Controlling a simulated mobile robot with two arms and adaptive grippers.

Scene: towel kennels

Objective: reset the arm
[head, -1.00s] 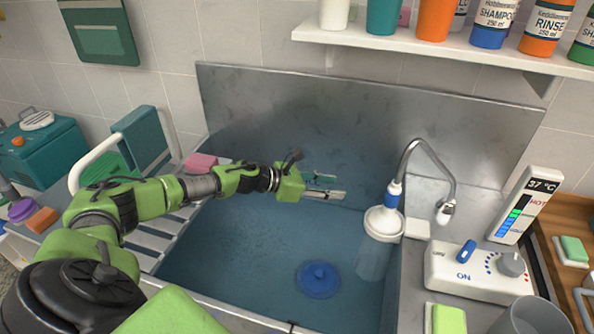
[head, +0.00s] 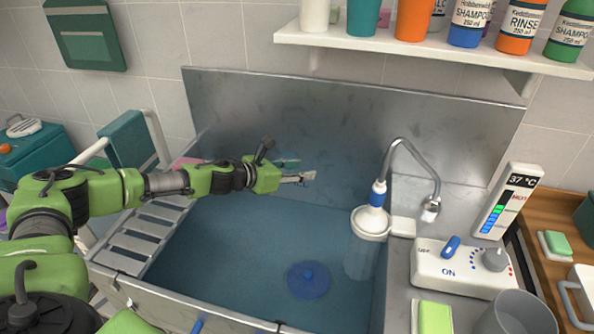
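My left arm comes in from the left, over the slatted ramp and the tub's left part. My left gripper (head: 298,171) is above the tub's far half, pointing right. Its two fingers look apart with nothing between them. It is to the left of the shower head and touches nothing that I can see. My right gripper is not in view.
The steel tub (head: 235,310) holds bluish water and a blue round plug (head: 308,280). A white shower head (head: 371,222) hangs at its right, with a clear stream below. A control box (head: 462,266) reads ON, and the display (head: 511,200) 37 °C. A bottle shelf (head: 430,50) runs above.

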